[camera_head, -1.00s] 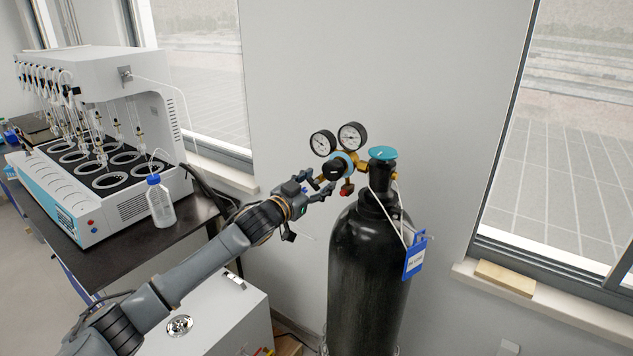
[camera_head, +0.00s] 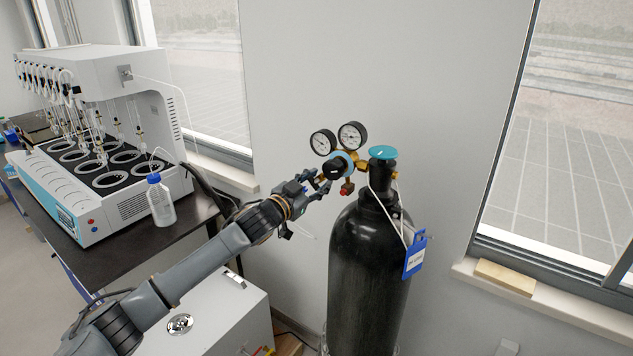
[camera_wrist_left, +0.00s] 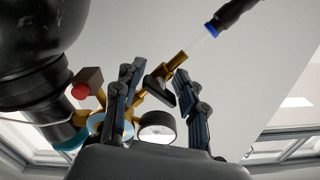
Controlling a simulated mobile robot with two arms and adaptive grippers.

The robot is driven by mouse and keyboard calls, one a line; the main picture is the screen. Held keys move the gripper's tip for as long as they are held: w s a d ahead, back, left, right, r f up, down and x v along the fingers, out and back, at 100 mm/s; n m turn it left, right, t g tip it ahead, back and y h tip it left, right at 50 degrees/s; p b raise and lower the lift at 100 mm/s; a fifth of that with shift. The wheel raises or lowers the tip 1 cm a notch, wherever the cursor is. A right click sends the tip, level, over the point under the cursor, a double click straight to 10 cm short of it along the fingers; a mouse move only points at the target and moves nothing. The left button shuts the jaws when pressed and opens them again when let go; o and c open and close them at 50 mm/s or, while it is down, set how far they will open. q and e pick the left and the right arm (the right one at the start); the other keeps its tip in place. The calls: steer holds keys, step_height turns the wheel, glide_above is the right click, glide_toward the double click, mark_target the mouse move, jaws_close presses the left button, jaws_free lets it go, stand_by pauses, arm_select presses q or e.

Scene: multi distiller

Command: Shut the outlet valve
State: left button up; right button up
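A black gas cylinder (camera_head: 368,265) stands by the wall, with a brass regulator carrying two round gauges (camera_head: 351,136) and a black knob (camera_head: 335,169). The outlet valve's small black handle (camera_wrist_left: 158,84) sits on a brass stem in the left wrist view. My left gripper (camera_head: 318,184) is at the regulator's left side. In the left wrist view its fingers (camera_wrist_left: 156,76) are apart, one on each side of the handle; contact is unclear. The gripper hides most of the valve in the head view. My right gripper is not in view.
A teal handwheel (camera_head: 383,152) tops the cylinder, and a blue tag (camera_head: 414,256) hangs from it. A clear tube with a blue fitting (camera_wrist_left: 212,29) leads off the outlet. A distiller (camera_head: 110,120) and a bottle (camera_head: 160,202) stand on the dark bench at left.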

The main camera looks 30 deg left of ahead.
arm_select(q)
steer(key=shift+o, duration=0.7)
steer(key=shift+s, duration=0.15)
steer(key=s+a, duration=0.1)
steer(key=s, duration=1)
steer(key=shift+s+a, duration=0.3)
steer(key=shift+a, duration=0.05)
steer(key=shift+f, duration=0.1)
